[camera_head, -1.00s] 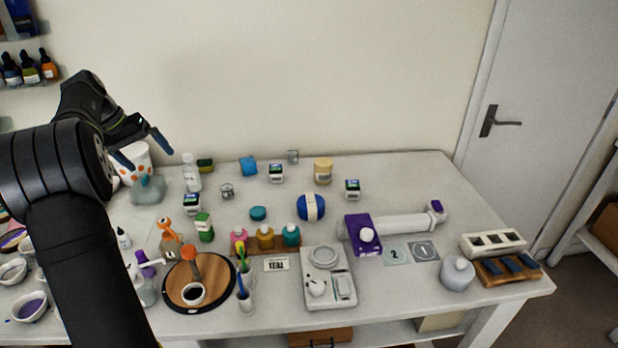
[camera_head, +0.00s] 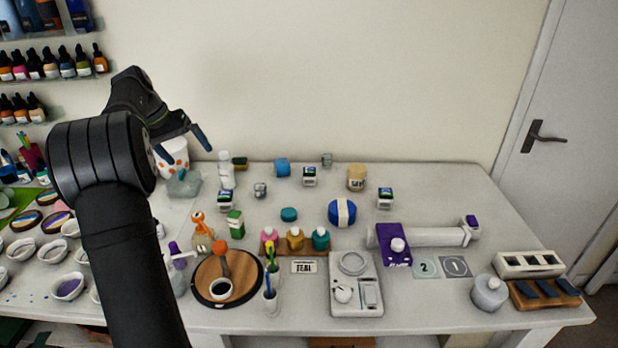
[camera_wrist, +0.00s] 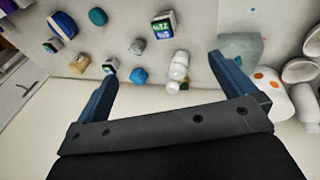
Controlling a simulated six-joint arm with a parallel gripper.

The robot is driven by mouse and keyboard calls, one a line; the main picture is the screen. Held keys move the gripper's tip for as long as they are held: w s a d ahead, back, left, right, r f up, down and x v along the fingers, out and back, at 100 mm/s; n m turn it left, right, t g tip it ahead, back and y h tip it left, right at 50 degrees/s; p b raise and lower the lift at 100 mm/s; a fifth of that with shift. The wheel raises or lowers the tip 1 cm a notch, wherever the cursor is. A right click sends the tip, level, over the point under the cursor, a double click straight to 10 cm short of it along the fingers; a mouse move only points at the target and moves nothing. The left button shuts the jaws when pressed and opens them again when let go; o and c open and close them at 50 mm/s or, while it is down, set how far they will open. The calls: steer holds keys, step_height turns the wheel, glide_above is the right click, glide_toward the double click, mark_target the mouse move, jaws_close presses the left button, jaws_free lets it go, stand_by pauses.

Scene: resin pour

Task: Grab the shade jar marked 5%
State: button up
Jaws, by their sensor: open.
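Small white jars with dark blue-green labels stand on the table. In the head view one is at the back middle (camera_head: 310,177) and one further right (camera_head: 385,198). The wrist view shows a closer labelled jar (camera_wrist: 163,25) beyond my fingers, and two smaller ones (camera_wrist: 110,66) and (camera_wrist: 50,45). The label marks are too small to read, so I cannot tell which jar is marked 5%. My gripper (camera_head: 190,145) is open and empty, above the table's back left; its two fingers show apart in the wrist view (camera_wrist: 163,75). No jar is between them.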

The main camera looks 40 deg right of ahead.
steer(key=c, duration=0.8)
steer(key=shift+o, duration=0.2)
steer(key=t+y, duration=0.1)
steer(key=t, duration=0.3)
glide_toward(309, 172)
steer(key=x, duration=0.6)
steer(key=shift+d+f, duration=0.25)
steer(key=shift+d, duration=0.2)
steer(key=shift+a+x, duration=0.1)
steer(key=shift+x, duration=1.25)
steer(key=shift+a+x, duration=0.15)
steer(key=shift+x, duration=1.15)
